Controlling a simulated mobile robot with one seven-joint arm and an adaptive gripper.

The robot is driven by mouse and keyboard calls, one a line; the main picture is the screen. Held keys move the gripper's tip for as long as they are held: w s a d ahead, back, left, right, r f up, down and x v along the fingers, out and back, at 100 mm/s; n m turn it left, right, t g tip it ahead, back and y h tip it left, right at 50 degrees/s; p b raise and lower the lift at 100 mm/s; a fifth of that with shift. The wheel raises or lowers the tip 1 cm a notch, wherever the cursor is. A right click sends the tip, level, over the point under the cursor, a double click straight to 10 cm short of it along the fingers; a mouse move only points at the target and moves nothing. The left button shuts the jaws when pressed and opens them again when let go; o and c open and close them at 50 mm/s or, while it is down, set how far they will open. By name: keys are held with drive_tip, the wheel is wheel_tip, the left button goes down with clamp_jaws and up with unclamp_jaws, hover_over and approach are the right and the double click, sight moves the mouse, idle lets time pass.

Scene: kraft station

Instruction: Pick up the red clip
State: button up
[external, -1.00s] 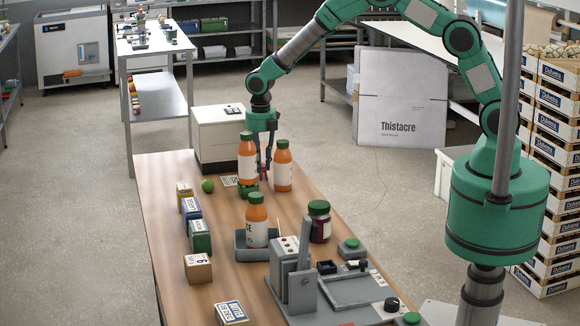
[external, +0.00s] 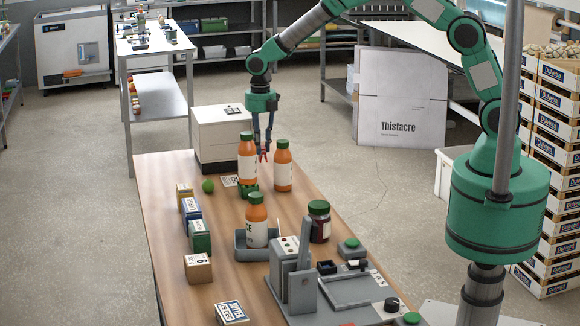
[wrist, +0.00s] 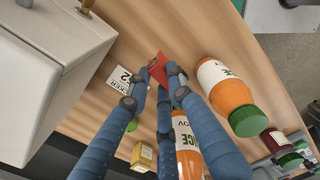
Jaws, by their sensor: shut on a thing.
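The red clip (wrist: 158,70) is between the fingertips of my gripper (wrist: 156,84) in the wrist view. In the external view the clip (external: 263,156) shows as a small red shape at the tips of my gripper (external: 264,150). My gripper is shut on it and holds it above the table, behind and between two orange juice bottles. The lower part of the clip's grip is partly hidden by the fingers.
Juice bottles (external: 283,170) and (external: 247,165) stand close to my gripper. A white box-shaped machine (external: 218,140) is at the back left. A green lime (external: 208,186), small boxes (external: 200,236) and a scale-like station (external: 300,275) are nearer. The table (external: 165,215) is clear at left.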

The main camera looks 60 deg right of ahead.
drive_tip(key=shift+r, duration=1.8)
